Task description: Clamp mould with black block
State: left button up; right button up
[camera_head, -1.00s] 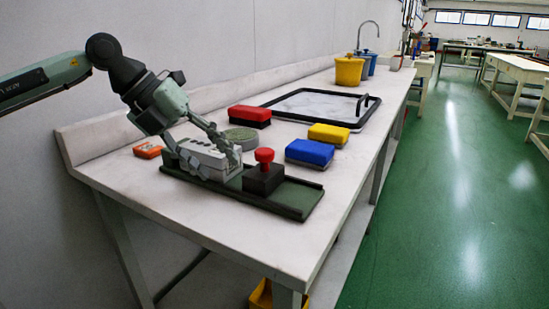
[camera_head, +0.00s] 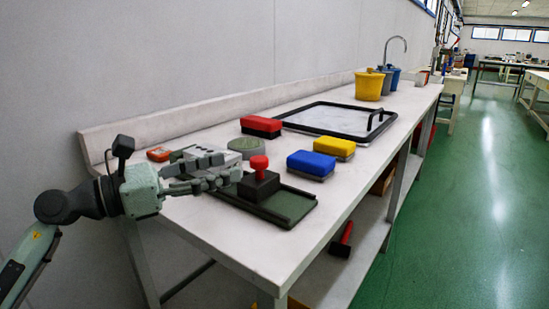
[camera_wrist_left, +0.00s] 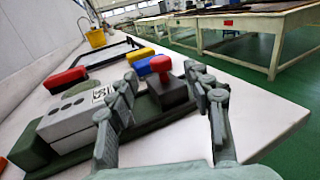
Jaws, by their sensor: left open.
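The mould is a light grey block with round holes on top (camera_wrist_left: 75,115); it sits on a dark green tray (camera_head: 290,208) near the table's front. It also shows in the head view (camera_head: 205,154), partly behind my gripper. The black block with a red knob (camera_head: 259,182) stands on the tray at the mould's right side; in the wrist view the block (camera_wrist_left: 168,92) appears beyond and between my fingers. My left gripper (camera_head: 232,180) is open and empty, at the near side of the tray, pointing toward the black block. My right gripper is out of view.
A red brush (camera_head: 262,126), a blue sponge (camera_head: 311,164), a yellow sponge (camera_head: 334,147) and a grey-green round disc (camera_head: 244,145) lie behind the tray. An orange item (camera_head: 159,154) lies left. A black-framed panel (camera_head: 330,119) and yellow bucket (camera_head: 368,86) stand farther back.

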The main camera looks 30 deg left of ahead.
aim_at(259, 158)
pick_arm(q)
jog(key=shift+w+d, duration=0.15)
jog(key=shift+w, duration=0.15)
jog(key=p+x, duration=0.2)
jog(key=x, duration=0.4)
jog(key=shift+w+d, duration=0.15)
jog(key=shift+w, duration=0.15)
jog(key=shift+w+d, duration=0.25)
jog(key=shift+w, duration=0.25)
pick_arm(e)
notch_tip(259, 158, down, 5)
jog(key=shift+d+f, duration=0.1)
pick_arm(q)
jog(key=shift+f, duration=0.1)
grip_shut()
